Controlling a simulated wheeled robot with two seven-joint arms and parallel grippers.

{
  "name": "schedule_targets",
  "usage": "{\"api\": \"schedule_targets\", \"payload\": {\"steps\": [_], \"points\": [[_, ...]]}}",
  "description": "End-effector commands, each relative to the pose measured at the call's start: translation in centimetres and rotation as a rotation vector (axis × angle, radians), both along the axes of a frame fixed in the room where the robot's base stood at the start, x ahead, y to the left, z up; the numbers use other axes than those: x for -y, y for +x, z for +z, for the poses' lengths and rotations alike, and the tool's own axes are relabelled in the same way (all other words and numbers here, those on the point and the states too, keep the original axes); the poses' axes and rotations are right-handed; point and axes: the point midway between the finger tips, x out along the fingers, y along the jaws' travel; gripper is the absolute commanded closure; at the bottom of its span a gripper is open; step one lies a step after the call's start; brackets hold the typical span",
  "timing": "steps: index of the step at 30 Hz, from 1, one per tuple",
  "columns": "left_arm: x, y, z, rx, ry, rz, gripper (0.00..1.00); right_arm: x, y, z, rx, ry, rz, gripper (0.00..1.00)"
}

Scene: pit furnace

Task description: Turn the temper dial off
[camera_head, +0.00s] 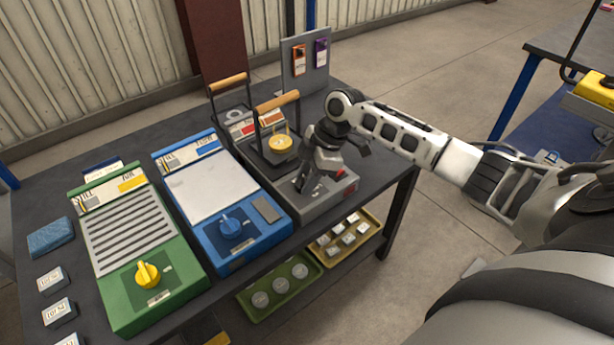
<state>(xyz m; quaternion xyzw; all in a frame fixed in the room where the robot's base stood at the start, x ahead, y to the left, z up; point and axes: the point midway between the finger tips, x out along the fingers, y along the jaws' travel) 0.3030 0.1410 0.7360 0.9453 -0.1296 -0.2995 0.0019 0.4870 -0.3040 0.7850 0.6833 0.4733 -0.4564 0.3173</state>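Three units stand on the dark table, and their labels are too small to read, so I cannot tell which one is marked temper. The green unit has a yellow dial (147,274) at its front. The blue unit has a blue dial (231,224) at its front. The grey unit (322,203) is the rightmost, with wooden-handled frames at its back. My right gripper (304,184) points down over the front of the grey unit and covers the part there, so any dial under it is hidden. Whether its fingers are closed on something cannot be seen. My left gripper is out of view.
A yellow round piece (281,142) sits in the grey unit's frame. A blue block (50,236) and several small labelled blocks lie at the table's left. A green tray (256,308) and a yellow tray (367,243) sit on the lower shelf.

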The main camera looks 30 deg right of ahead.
Motion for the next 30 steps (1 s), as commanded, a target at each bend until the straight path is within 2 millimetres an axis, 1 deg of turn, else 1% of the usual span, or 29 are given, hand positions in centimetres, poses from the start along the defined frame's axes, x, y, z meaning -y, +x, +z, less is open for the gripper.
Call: {"api": "schedule_targets", "payload": {"steps": [8,14,30], "points": [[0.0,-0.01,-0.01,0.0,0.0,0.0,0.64,0.01,-0.01,0.03,-0.002,0.001,0.013,0.91],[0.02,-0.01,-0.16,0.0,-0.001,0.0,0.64,0.02,0.11,0.02,-0.002,0.002,0.085,0.91],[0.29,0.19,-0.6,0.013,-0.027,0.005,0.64,0.0,0.56,-0.03,-0.001,0.003,0.496,0.91]]}}
